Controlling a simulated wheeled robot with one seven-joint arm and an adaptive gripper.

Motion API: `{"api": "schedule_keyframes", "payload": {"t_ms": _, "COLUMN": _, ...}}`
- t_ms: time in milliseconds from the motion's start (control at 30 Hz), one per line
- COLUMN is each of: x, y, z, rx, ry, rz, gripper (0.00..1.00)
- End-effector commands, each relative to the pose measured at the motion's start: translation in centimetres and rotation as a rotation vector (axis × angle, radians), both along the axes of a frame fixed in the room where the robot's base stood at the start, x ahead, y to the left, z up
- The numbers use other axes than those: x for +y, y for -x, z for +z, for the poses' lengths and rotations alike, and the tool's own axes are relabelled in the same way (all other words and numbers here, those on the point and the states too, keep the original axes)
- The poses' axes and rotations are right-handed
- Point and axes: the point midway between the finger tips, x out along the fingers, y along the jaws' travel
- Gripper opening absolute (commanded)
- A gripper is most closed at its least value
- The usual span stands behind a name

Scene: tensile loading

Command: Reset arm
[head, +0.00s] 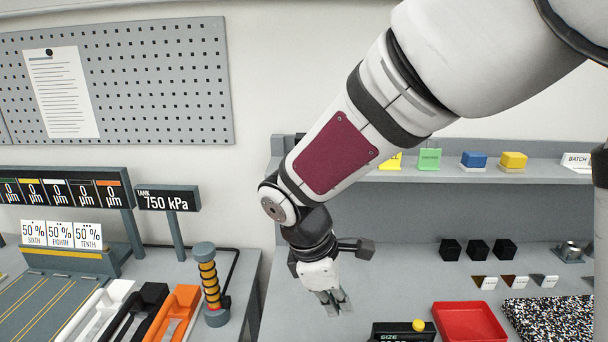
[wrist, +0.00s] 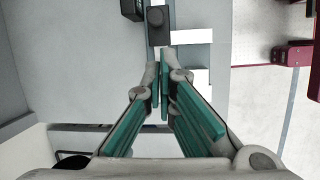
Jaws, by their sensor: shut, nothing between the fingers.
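My arm reaches down from the upper right in the head view. My gripper (head: 336,304) hangs in the air above the left part of the right-hand grey bench, pointing down. In the wrist view its green-padded fingers (wrist: 163,92) come together at the tips, with no object between them. Nothing touches the gripper in either view.
A red tray (head: 470,322), black cubes (head: 478,250) and a speckled mat (head: 550,322) lie on the right bench. A shelf with coloured blocks (head: 473,160) runs behind. At left stand a striped cylinder (head: 209,280) and a tank display (head: 167,198). A gap separates the benches.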

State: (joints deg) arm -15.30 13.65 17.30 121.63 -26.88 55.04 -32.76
Motion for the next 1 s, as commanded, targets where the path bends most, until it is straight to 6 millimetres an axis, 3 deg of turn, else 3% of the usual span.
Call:
{"api": "schedule_keyframes", "payload": {"t_ms": 33, "x": -1.4, "y": 0.4, "z": 1.8, "rx": -0.046, "ry": -0.021, "rz": -0.079, "gripper": 0.0}}
{"api": "schedule_keyframes", "payload": {"t_ms": 200, "x": -5.2, "y": 2.6, "z": 6.2, "rx": -0.178, "ry": -0.111, "rz": -0.361, "gripper": 0.0}}
{"api": "schedule_keyframes", "payload": {"t_ms": 500, "x": -10.2, "y": 7.9, "z": 11.8, "rx": -0.392, "ry": -0.329, "rz": -0.842, "gripper": 0.0}}
{"api": "schedule_keyframes", "payload": {"t_ms": 800, "x": -12.6, "y": 12.8, "z": 14.4, "rx": -0.54, "ry": -0.583, "rz": -1.229, "gripper": 0.0}}
{"api": "schedule_keyframes", "payload": {"t_ms": 1000, "x": -13.0, "y": 14.0, "z": 14.8, "rx": -0.57, "ry": -0.66, "rz": -1.324, "gripper": 0.0}}
